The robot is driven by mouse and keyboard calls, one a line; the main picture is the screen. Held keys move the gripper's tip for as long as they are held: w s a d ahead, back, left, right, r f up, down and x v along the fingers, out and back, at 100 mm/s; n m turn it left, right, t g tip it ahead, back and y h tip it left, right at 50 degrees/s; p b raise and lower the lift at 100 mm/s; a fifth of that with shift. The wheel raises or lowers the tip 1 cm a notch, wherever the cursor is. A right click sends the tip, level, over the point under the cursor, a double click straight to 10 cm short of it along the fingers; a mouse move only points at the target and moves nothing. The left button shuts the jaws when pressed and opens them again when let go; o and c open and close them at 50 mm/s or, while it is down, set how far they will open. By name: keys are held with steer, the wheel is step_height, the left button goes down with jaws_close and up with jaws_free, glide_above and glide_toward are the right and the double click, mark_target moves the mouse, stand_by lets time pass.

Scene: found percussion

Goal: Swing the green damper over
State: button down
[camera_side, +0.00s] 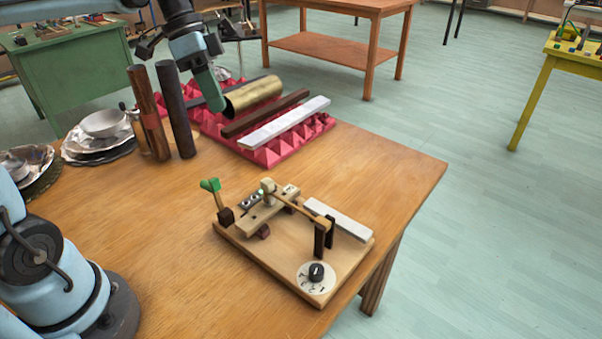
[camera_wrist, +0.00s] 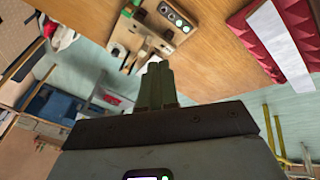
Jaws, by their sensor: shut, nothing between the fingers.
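The green damper (camera_side: 210,185) is a green-tipped piece on a short tilted wooden lever. It stands at the left corner of a small wooden board (camera_side: 278,275) near the table's right side. My gripper (camera_side: 220,106) is shut and empty. In the side view it is above and behind the damper, apart from it, in front of the red foam in the picture. In the wrist view my shut fingers (camera_wrist: 157,68) point toward the board's mechanism (camera_wrist: 150,28).
On the board are a striker arm, a pale bar (camera_side: 338,221) and a black knob (camera_side: 316,271). Red foam (camera_side: 275,152) holds a brass tube (camera_side: 255,95) and bars. Two dark upright tubes (camera_side: 175,110) and metal bowls (camera_side: 103,124) stand left. The table's middle is clear.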

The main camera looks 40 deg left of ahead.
mark_target(212, 192)
steer(key=s+a+f+n+t+h, duration=0.2)
steer(key=s+a+f+n+t, duration=0.4)
steer(key=s+a, duration=0.55)
steer(key=w+d+f+n+g, duration=0.1)
steer(key=w+d+f, duration=0.2)
steer(key=d+f, duration=0.4)
steer(key=shift+w+d+f, duration=0.3)
steer(key=shift+w+d, duration=0.1)
steer(key=shift+d, duration=0.9)
